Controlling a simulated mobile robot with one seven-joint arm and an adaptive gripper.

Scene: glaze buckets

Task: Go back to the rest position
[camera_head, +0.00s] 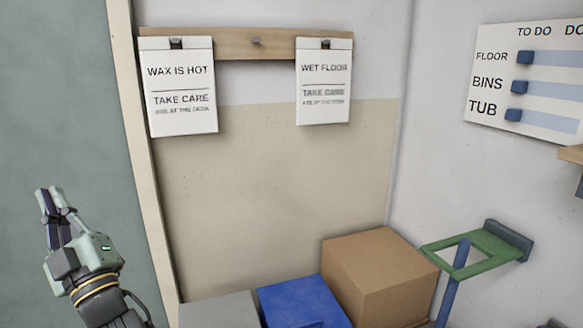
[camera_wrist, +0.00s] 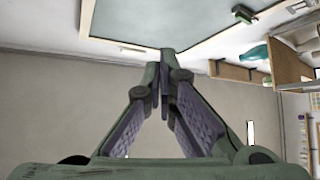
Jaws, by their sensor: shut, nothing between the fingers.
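My gripper (camera_head: 50,192) shows at the lower left of the head view, raised in front of the grey-green panel. Its fingers point up and lie together, with nothing between them. In the wrist view the fingertips (camera_wrist: 165,60) meet at the centre, and no object is held. Nothing touches the gripper in either view.
Two signs, "WAX IS HOT" (camera_head: 181,90) and "WET FLOOR" (camera_head: 323,85), hang from a wooden rail (camera_head: 256,45). Below stand a cardboard box (camera_head: 375,270), a blue box (camera_head: 300,300) and a green frame (camera_head: 470,258). A to-do board (camera_head: 535,85) is at right.

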